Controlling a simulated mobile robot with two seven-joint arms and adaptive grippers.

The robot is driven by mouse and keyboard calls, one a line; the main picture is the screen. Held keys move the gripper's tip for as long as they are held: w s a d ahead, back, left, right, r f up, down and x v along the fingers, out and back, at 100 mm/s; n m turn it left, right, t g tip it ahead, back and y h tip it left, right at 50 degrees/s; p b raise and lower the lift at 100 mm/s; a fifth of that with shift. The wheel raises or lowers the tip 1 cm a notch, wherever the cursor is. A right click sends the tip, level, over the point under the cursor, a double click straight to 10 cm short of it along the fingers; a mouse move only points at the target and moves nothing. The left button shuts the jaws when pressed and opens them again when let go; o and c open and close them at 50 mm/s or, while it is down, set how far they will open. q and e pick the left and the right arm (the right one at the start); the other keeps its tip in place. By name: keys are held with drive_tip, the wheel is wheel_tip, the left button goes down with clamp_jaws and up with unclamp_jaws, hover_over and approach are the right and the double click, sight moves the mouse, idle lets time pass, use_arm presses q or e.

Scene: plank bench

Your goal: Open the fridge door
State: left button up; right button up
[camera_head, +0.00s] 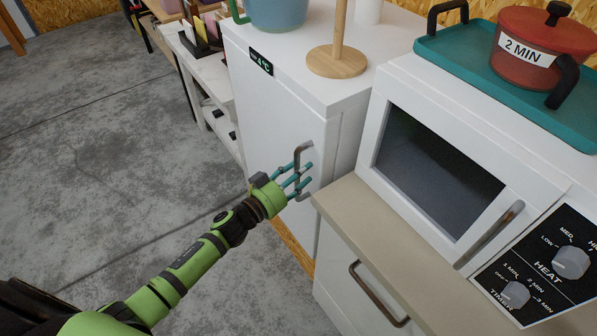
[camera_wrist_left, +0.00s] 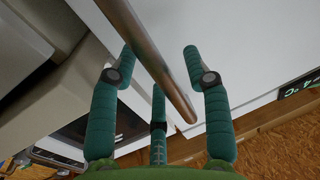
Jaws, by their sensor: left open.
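The white fridge (camera_head: 275,120) stands in the middle of the head view with a small dark "4 °C" display; its door looks shut. Its vertical grey metal handle (camera_head: 304,147) is near the door's right edge. My left gripper (camera_head: 303,176) is at the handle, its green arm coming in from the lower left. In the left wrist view the handle (camera_wrist_left: 150,48) runs slantwise between the spread teal fingers of the gripper (camera_wrist_left: 159,58). The fingers are open and not closed around it; whether any finger touches it I cannot tell. My right gripper is not in view.
A cabinet with a beige top (camera_head: 365,220) and a white microwave (camera_head: 450,145) stand close on the right. A teal tray (camera_head: 450,50) holds a red pot (camera_head: 540,50). A wooden stand (camera_head: 338,62) and blue pot (camera_head: 277,12) sit atop the fridge. The floor (camera_head: 110,160) at left is clear.

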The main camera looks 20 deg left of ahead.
use_arm(q)
clamp_jaws()
drive_tip(key=shift+s+a, duration=0.1)
drive_tip(key=shift+a, duration=0.05)
